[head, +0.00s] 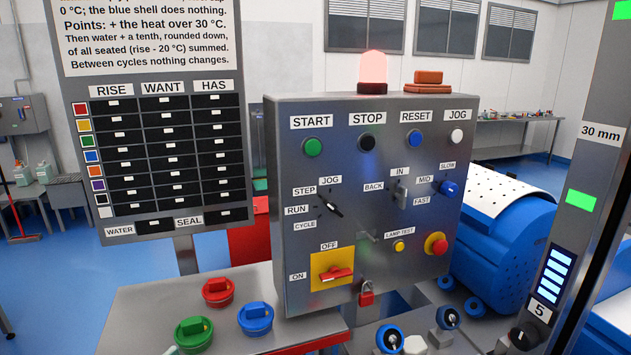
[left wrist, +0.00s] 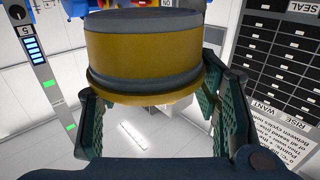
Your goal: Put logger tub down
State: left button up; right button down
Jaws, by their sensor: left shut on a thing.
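In the left wrist view a yellow tub (left wrist: 145,55) with dark grey bands at both ends sits between the green-black fingers of my left gripper (left wrist: 155,88). The fingers are shut on its two sides, and the room behind appears upside down. I take it for the logger tub, but no label shows on it. In the head view neither my left gripper nor this tub shows. My right gripper is in neither view.
A red tub (head: 217,291), a blue tub (head: 255,317) and a green tub (head: 193,334) stand on a grey bench top (head: 135,303). Beside it rises a control panel (head: 362,265). A board with slots (head: 163,210) stands behind. Bare bench shows left of the tubs.

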pick_arm(q)
jog(key=f, duration=0.1)
jog(key=s+f, duration=0.2)
jog(key=shift+s+d+f, duration=0.2)
jog(key=shift+s+d, duration=0.05)
jog(key=shift+w, duration=0.1)
jog(key=shift+a+r, duration=0.1)
jog(key=w+a+r+n+y, duration=0.1)
jog(key=w+a+r, duration=0.1)
jog(key=w+r, duration=0.6)
jog(key=w+a+r+n+t+y, duration=0.2)
jog(key=w+a+r+n+y, duration=0.35)
jog(key=w+a+y, duration=0.45)
jog(key=w+a+f+n+g+y, duration=0.1)
jog(key=a+f+n+y, duration=0.2)
jog(key=a, duration=0.9)
jog(key=shift+w+f+n+y, duration=0.35)
jog(key=shift+w+f+y, duration=0.05)
jog(key=shift+f+y, duration=0.45)
jog(key=shift+f, duration=0.1)
